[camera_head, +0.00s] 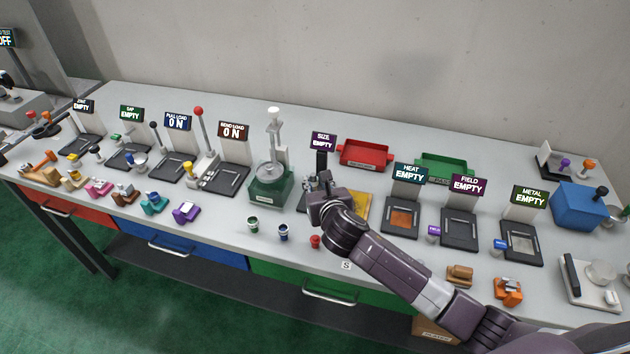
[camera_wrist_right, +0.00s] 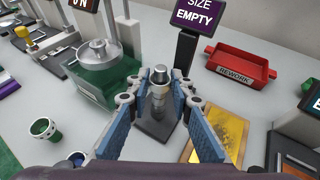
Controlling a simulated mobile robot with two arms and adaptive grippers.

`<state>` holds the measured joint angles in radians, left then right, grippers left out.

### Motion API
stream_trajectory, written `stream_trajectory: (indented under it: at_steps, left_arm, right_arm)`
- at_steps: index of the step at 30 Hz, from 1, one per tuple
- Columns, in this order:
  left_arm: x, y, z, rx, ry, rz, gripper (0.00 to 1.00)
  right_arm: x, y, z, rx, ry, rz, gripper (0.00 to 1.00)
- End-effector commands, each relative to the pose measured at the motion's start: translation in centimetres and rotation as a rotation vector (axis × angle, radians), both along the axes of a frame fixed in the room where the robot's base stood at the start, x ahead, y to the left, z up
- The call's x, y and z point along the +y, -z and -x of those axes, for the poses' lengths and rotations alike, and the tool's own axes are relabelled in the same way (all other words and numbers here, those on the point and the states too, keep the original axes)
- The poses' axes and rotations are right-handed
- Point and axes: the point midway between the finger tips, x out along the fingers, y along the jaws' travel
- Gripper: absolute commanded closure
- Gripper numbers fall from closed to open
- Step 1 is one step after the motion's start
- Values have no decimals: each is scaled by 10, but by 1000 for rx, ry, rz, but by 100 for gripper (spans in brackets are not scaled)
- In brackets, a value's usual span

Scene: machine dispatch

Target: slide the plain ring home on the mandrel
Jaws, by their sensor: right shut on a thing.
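The mandrel (camera_wrist_right: 157,104) is a grey metal post on a dark base plate (camera_wrist_right: 150,130), ahead of my right wrist. It stands in front of the SIZE sign. My right gripper (camera_wrist_right: 158,88) has its blue-padded fingers on either side of the post's upper part. It is shut on what seems to be the plain ring, a grey band (camera_wrist_right: 158,76) at the post's top; its outline against the post is hard to tell. In the head view my right gripper (camera_head: 328,206) hides most of the mandrel. My left gripper is not in view.
A green machine (camera_head: 270,188) stands left of the mandrel, a yellow plate (camera_head: 359,206) right of it. Red (camera_head: 364,153) and green (camera_head: 443,165) trays lie behind. Two small cups (camera_head: 253,224) and a red piece (camera_head: 315,241) stand near the front edge.

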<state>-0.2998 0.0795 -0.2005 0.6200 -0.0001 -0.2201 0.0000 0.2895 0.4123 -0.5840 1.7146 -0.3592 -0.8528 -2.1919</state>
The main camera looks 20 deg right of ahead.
Motion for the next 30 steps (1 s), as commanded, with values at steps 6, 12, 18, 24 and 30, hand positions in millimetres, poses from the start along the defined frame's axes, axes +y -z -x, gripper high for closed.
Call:
stream_trajectory:
  at_steps: [6, 12, 18, 24, 30]
  left_arm:
    - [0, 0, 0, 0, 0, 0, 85]
    - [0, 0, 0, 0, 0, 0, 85]
    - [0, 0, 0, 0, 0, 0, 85]
    - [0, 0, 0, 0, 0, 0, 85]
    - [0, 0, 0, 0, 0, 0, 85]
  right_arm:
    - [0, 0, 0, 0, 0, 1, 99]
    - [0, 0, 0, -1, 0, 1, 62]
    - [0, 0, 0, -1, 0, 1, 60]
    - [0, 0, 0, 0, 0, 1, 42]
    - [0, 0, 0, 0, 0, 1, 42]
